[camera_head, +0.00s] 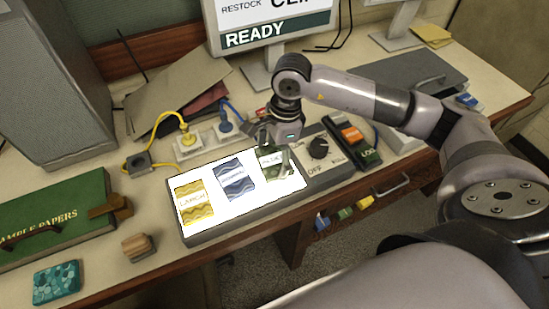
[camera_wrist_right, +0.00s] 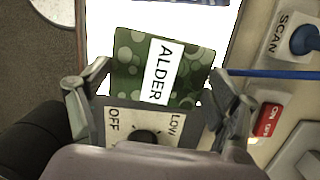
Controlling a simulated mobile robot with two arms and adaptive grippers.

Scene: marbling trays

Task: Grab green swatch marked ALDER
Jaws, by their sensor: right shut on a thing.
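The green swatch with a white ALDER label (camera_head: 270,161) is at the right end of the lit panel (camera_head: 232,216), partly hidden by my gripper in the head view. My right gripper (camera_head: 275,150) is over it, its fingers shut on the swatch's two side edges. In the right wrist view the green swatch (camera_wrist_right: 193,62) spans between the fingertips, its label readable. I cannot tell whether the swatch is lifted off the panel. My left gripper is not in view.
A yellow swatch (camera_head: 195,190) and a blue swatch (camera_head: 243,187) lie left of the green one. A knob (camera_head: 318,148) and a dark device with lit buttons (camera_head: 350,132) stand to the right. A green box (camera_head: 75,205), a wooden block (camera_head: 137,250) and a teal piece (camera_head: 56,284) are at left.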

